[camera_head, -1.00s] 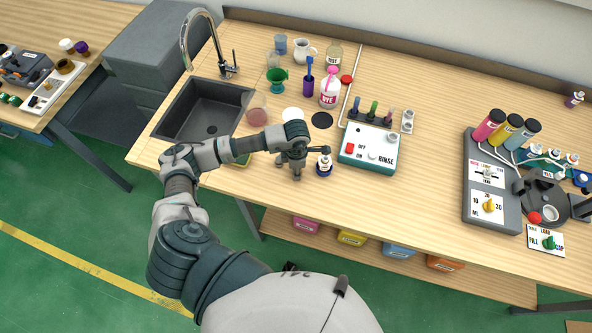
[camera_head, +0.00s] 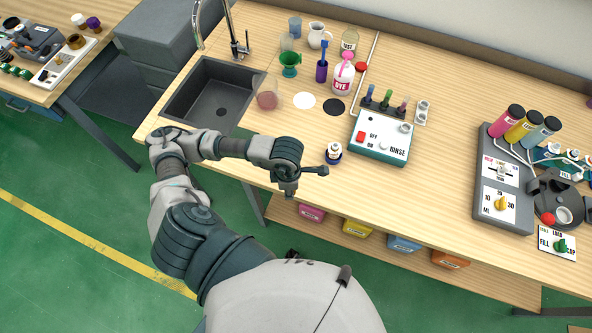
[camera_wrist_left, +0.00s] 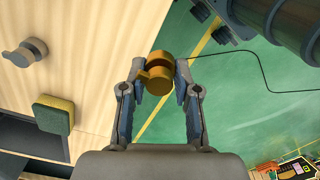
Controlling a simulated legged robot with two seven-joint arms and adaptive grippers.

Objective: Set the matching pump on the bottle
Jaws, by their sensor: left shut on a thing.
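My left gripper (camera_head: 288,192) is just off the table's front edge in the head view. In the left wrist view it (camera_wrist_left: 158,85) is shut on a gold pump (camera_wrist_left: 158,70) with a short side nozzle, with green floor behind it. A small bottle (camera_head: 333,153) with a dark blue base and pale upper part stands upright on the table near the front edge. It is to the right of my left gripper and apart from it. A grey pump-like piece (camera_wrist_left: 25,52) lies on the wood in the left wrist view. My right gripper is not in view.
A green-and-yellow sponge (camera_wrist_left: 54,114) lies near the sink (camera_head: 214,95). The rinse unit (camera_head: 381,139) stands right of the small bottle. A grey dispenser (camera_head: 501,185) stands far right. Bare tabletop lies between rinse unit and dispenser.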

